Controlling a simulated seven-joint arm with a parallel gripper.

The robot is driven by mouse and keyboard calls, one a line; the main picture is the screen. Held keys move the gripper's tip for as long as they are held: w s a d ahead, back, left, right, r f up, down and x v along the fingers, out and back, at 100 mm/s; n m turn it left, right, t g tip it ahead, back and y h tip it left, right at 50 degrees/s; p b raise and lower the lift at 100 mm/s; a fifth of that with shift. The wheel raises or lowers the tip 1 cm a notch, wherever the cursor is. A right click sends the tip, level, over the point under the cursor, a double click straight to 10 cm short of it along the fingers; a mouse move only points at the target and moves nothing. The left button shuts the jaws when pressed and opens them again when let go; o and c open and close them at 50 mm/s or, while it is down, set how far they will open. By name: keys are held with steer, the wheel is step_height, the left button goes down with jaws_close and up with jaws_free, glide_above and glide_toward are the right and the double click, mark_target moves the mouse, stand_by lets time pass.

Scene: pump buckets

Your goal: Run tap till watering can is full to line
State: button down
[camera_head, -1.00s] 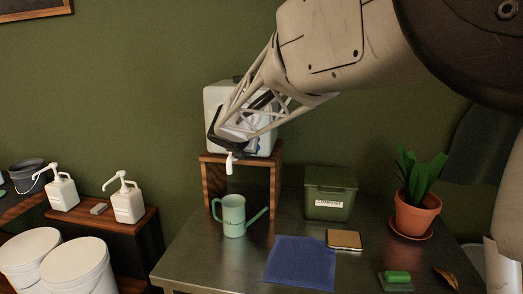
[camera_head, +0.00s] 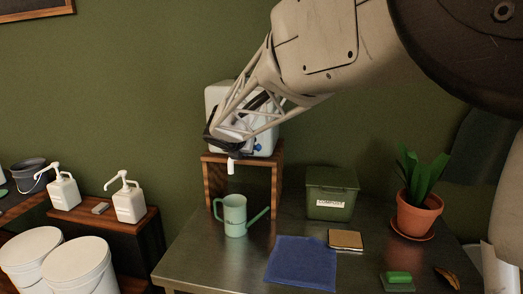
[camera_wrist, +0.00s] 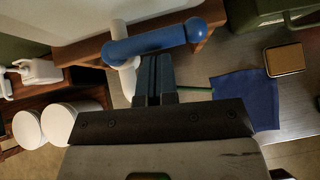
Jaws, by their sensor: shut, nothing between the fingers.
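The pale green watering can (camera_head: 235,214) stands upright on the metal table, below the tap's white spout (camera_head: 231,167). Its spout points right. I see no water stream between them, and the fill line and water level cannot be made out. The white tank (camera_head: 216,97) sits on a wooden stand, partly hidden by my arm. The blue tap lever (camera_wrist: 150,42) lies across the wrist view, just beyond my fingertips; its blue end also shows in the head view (camera_head: 257,148). My gripper (camera_wrist: 154,62) is shut and empty, close to the lever; contact cannot be told.
The wooden stand (camera_head: 276,180) frames the can. A blue cloth (camera_head: 301,264), a sponge-like block (camera_head: 345,240), a green compost bin (camera_head: 332,191) and a potted plant (camera_head: 416,212) are to the right. Pump bottles (camera_head: 129,205) and white buckets (camera_head: 77,265) stand left.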

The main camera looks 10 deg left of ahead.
steer(key=shift+s, duration=0.1)
stand_by(0.3)
steer(key=s+f+v, duration=0.1)
steer(key=f+v, duration=0.1)
steer(key=v, duration=1)
steer(key=shift+s+d, duration=0.35)
steer(key=shift+s, duration=0.25)
steer(key=s+d+f+m+g+h, duration=0.1)
steer(key=s+d+m, duration=0.4)
steer(key=d, duration=0.4)
steer(key=s+d+f+m+g, duration=0.25)
steer(key=d+m, duration=0.35)
steer(key=d, duration=0.3)
steer(key=s+d+f+m+g+h, duration=0.1)
steer(key=s+d+m, duration=0.4)
steer(key=d, duration=0.4)
steer(key=s+d+f+m+g+y, duration=0.1)
steer(key=s+d+f+m, duration=0.2)
steer(key=s+m, duration=0.3)
steer(key=s+d+f+m+g+y, duration=0.1)
steer(key=s+d+f+m, duration=0.2)
steer(key=s+d+m, duration=0.2)
steer(key=s+d+f+m+g, duration=0.1)
steer(key=s+d+f+m, duration=0.2)
steer(key=s+d+m, duration=0.2)
steer(key=s+m, duration=0.3)
steer(key=s, duration=0.1)
steer(key=shift+s+y, duration=0.4)
